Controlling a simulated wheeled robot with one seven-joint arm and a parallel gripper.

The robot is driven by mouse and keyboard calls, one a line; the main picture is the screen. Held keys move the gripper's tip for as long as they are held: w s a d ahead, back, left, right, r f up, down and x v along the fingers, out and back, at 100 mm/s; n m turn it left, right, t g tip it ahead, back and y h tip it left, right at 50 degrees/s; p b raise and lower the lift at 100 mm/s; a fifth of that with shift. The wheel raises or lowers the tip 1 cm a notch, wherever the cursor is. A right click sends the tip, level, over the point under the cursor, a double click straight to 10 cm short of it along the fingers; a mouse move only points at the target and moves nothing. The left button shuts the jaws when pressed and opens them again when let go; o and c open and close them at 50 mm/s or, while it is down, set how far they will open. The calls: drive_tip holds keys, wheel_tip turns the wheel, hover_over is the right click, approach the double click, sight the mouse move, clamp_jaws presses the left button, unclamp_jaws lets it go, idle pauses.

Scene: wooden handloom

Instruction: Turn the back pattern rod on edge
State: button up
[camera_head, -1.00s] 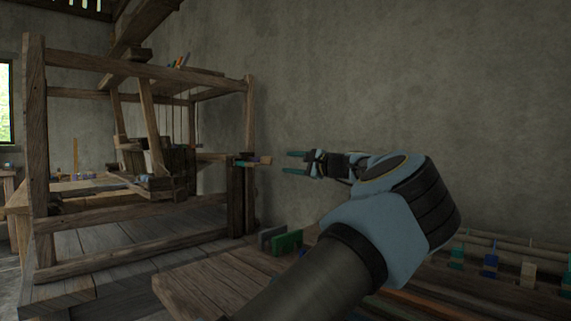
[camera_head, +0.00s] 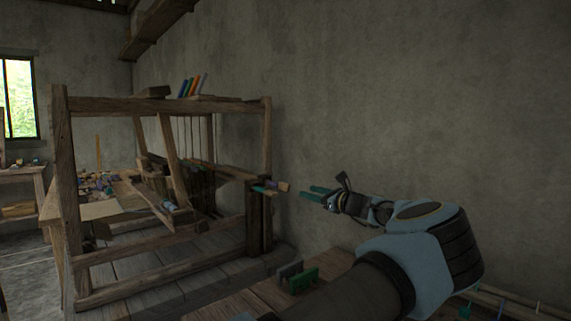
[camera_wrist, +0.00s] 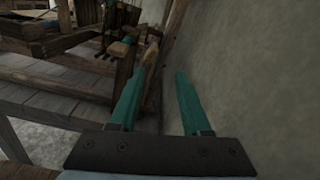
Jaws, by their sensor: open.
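The wooden handloom (camera_head: 160,105) stands left of centre in the head view. Pattern rod ends (camera_head: 272,189) stick out from its right side, with tan, purple and teal parts. I cannot tell which one is the back rod, nor whether it lies flat or on edge. In the wrist view, two tan rod ends (camera_wrist: 118,49) show beyond the left finger, partly hidden by it. My gripper (camera_head: 308,191) is just right of the rod ends, apart from them, pointing toward the loom. In the wrist view its teal fingers (camera_wrist: 160,72) are spread with nothing between them.
The bare wall (camera_head: 420,90) runs close behind and right of my gripper. A wooden bench (camera_head: 265,296) with green and grey upright pieces (camera_head: 298,276) stands below. Coloured pieces lean on top of the loom (camera_head: 193,86). A cluttered table (camera_head: 90,207) is at left.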

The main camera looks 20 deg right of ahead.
sight(285, 186)
drive_tip(key=w+a+m+p, duration=0.2)
drive_tip(key=w+p, duration=0.1)
drive_tip(key=w+a+m+p, duration=0.2)
drive_tip(key=w+p, duration=0.1)
drive_tip(key=p, duration=0.1)
drive_tip(key=w+a+m+p, duration=0.2)
drive_tip(key=w+p, duration=0.2)
drive_tip(key=shift+a+m, duration=0.1)
drive_tip(key=shift+m, duration=0.3)
drive_tip(key=shift+c, duration=0.4)
clamp_jaws()
